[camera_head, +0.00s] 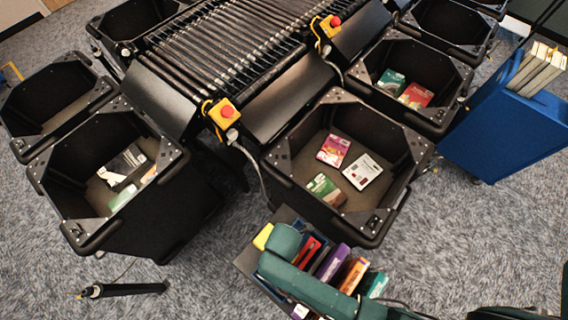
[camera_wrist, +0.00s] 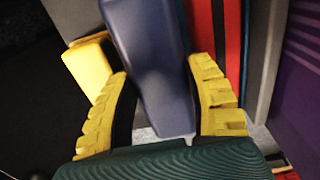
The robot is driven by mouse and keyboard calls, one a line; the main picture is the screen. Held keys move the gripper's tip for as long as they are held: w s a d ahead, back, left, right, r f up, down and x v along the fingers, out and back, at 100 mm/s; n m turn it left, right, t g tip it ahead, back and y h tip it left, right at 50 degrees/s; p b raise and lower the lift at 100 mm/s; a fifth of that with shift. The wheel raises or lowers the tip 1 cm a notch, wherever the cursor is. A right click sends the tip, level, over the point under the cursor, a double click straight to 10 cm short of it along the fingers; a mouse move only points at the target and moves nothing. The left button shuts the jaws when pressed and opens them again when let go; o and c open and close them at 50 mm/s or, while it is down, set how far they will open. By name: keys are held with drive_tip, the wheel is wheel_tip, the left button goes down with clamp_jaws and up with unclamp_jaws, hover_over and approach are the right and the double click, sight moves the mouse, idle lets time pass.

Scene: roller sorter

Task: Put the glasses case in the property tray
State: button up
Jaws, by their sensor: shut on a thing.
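In the wrist view my gripper (camera_wrist: 160,68) is shut on a smooth blue-grey item (camera_wrist: 150,55), which I take to be the glasses case. The yellow ribbed fingers press on both its sides. It stands in a row between a yellow item (camera_wrist: 88,66) and a red and black one (camera_wrist: 226,40). In the head view my green arm reaches over the left end of a dark holder (camera_head: 246,266) and hides the fingers and the held item. I cannot pick out a property tray with certainty in either view.
The holder also carries a purple book (camera_head: 331,263) and an orange one (camera_head: 352,275). Black bins, such as the near middle one (camera_head: 384,143) and the near left one (camera_head: 88,152), flank the roller sorter (camera_head: 225,45). A blue cart (camera_head: 505,130) stands right.

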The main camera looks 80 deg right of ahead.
drive_tip(key=shift+r+p, duration=0.1)
drive_tip(key=shift+p, duration=0.3)
idle(0.4)
drive_tip(key=o, duration=1.2)
drive_tip(key=shift+o, duration=0.2)
wheel_tip(320, 180, up, 7)
drive_tip(key=p, duration=0.7)
drive_tip(key=shift+f, duration=0.2)
drive_tip(key=shift+r, duration=1.2)
